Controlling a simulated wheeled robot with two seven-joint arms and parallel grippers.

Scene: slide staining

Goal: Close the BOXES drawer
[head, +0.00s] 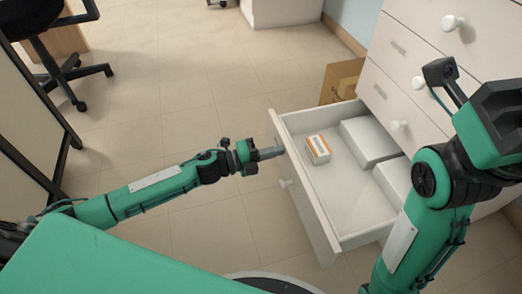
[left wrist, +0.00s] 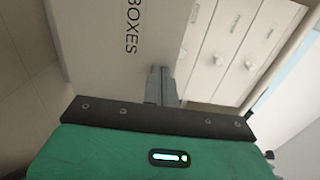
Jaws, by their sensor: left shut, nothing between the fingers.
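The BOXES drawer (head: 336,240) is pulled out from the white cabinet in the head view. Its front panel (left wrist: 100,45), with the word BOXES, fills the upper left of the left wrist view. A small orange-and-white box (head: 318,149) and white boxes (head: 369,141) lie inside the drawer. My left gripper (head: 272,153) is shut and empty, at the drawer front near its far corner. Its fingers (left wrist: 161,84) point at the front panel in the left wrist view; I cannot tell whether they touch it. My right arm shows at the right, but its fingers cannot be seen.
The white cabinet (head: 408,65) has more drawers with round knobs, which look shut. A cardboard box (head: 341,80) stands on the floor beside the cabinet. My right arm reaches up in front of the cabinet. An office chair (head: 62,65) stands far left. The floor left of the drawer is clear.

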